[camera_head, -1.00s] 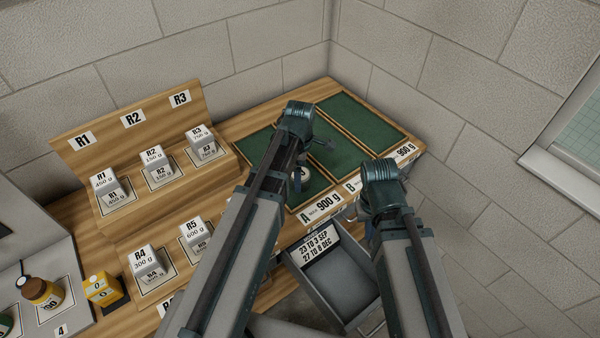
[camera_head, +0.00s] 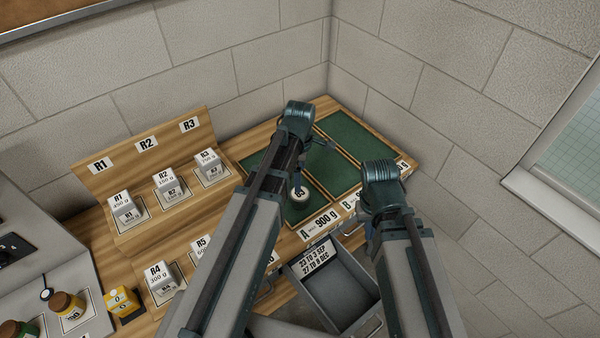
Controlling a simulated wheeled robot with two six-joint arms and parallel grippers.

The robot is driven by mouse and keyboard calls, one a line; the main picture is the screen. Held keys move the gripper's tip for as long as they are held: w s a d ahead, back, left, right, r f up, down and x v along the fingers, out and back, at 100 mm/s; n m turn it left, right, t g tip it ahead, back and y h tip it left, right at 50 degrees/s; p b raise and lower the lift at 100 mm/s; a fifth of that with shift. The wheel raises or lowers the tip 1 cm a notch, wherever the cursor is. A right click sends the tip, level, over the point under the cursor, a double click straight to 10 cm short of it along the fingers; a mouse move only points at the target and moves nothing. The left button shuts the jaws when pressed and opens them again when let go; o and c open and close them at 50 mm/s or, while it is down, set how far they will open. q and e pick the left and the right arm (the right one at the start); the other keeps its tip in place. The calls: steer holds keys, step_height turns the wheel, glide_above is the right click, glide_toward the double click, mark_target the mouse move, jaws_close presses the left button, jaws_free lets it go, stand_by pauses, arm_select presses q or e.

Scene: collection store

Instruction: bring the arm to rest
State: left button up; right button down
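My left arm comes in from the lower left and its dark wrist end, with the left gripper (camera_head: 318,143), is over the green-lined tray (camera_head: 340,130). Its fingers are mostly hidden behind the wrist. My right arm comes in from the bottom and ends in a dark wrist with the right gripper (camera_head: 382,190), in front of the tray's right part. Its fingertips are turned away from view. I cannot see anything held in either gripper.
An open grey drawer (camera_head: 345,290) is below the tray. Labelled white blocks (camera_head: 127,207) stand on the wooden rack at left. Bottles (camera_head: 66,303) and a yellow box (camera_head: 121,301) are lower left. Block walls close the back and right.

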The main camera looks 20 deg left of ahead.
arm_select(q)
steer(key=shift+s+m, duration=0.4)
steer(key=shift+m, duration=0.2)
steer(key=s+m, duration=0.8)
steer(key=m, duration=0.9)
steer(key=s+d+f+m+y+b, duration=0.1)
steer(key=s+d+m, duration=0.4)
steer(key=d, duration=0.5)
steer(key=shift+s+d+f+b, duration=0.25)
steer(key=shift+f+b, duration=0.2)
steer(key=shift+b, duration=0.05)
arm_select(e)
step_height(320, 180, down, 2)
arm_select(q)
steer(key=shift+d, duration=0.1)
arm_select(e)
steer(key=shift+s+d, duration=0.1)
